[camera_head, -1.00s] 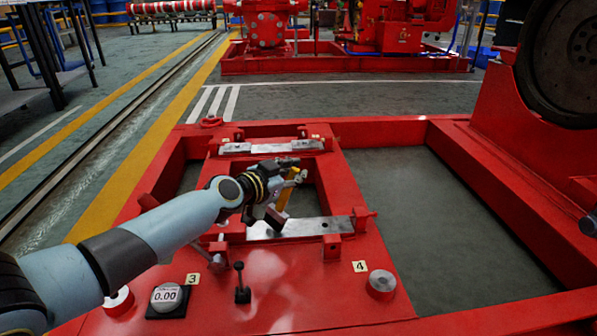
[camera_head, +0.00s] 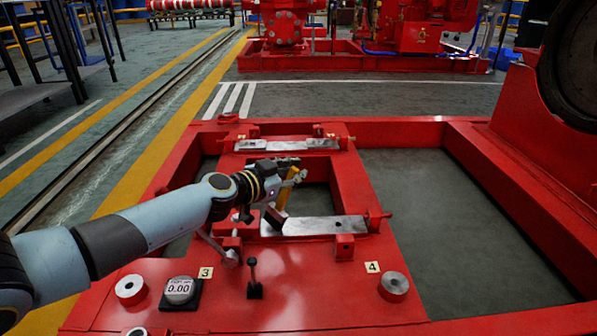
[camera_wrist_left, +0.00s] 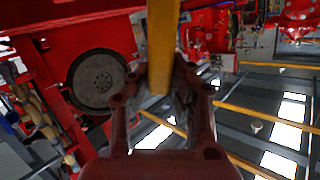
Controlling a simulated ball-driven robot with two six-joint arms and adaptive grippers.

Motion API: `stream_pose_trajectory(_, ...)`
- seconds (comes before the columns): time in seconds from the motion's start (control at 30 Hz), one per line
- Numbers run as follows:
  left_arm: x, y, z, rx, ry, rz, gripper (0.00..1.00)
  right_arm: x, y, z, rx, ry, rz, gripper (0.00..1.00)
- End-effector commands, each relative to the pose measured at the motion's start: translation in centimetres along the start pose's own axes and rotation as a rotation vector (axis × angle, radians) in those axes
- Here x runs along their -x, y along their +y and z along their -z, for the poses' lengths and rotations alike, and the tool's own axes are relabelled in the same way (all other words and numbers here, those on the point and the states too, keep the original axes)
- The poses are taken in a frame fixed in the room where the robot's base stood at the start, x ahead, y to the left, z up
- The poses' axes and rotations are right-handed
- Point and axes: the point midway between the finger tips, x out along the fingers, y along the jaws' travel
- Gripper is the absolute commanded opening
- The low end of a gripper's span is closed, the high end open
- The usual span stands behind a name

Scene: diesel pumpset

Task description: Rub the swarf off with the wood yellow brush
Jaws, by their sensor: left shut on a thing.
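My left gripper (camera_head: 292,176) is shut on the yellow handle of the brush (camera_head: 286,192), which tilts downward. The handle also runs up between the fingers in the left wrist view (camera_wrist_left: 162,45). A dark block at the lower end of the brush is just above or at the far edge of the near steel plate (camera_head: 318,226), toward its left end; I cannot tell whether it touches. A second steel plate (camera_head: 287,144) lies on the far crossbar. I cannot make out the swarf. My right gripper is not in view.
The red frame (camera_head: 400,128) has upright lugs beside the plates. A lever (camera_head: 253,278), a gauge reading 0.00 (camera_head: 180,290) and round bosses (camera_head: 394,286) stand on the near deck. A large dark wheel (camera_head: 575,75) is at the right. The frame's right opening is clear.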

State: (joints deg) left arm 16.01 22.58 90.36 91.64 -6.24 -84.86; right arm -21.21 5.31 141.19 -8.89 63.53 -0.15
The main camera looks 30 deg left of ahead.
Motion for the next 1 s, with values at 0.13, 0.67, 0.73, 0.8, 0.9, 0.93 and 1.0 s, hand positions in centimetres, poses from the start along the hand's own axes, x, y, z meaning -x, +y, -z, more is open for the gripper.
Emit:
stream_pose_trajectory(0.13,0.3,-0.3,-0.2,-0.001,-0.002,0.000,0.00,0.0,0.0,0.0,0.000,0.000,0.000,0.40)
stream_pose_trajectory(0.67,-0.6,0.6,0.4,-0.001,0.000,0.000,0.00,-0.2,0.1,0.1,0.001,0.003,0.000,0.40)
stream_pose_trajectory(0.73,-0.8,0.8,0.5,0.000,0.000,0.000,0.00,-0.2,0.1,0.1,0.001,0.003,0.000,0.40)
stream_pose_trajectory(0.8,-1.0,1.0,0.5,0.000,0.000,0.000,0.00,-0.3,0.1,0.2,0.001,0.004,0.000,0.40)
stream_pose_trajectory(0.9,-1.2,1.2,0.6,-0.001,-0.001,0.000,0.00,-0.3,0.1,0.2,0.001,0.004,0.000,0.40)
stream_pose_trajectory(0.93,-1.2,1.2,0.6,-0.001,-0.001,0.000,0.00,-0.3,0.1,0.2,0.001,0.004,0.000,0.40)
stream_pose_trajectory(1.0,-1.4,1.4,0.7,0.001,-0.001,0.000,0.00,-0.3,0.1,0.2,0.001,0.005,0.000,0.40)
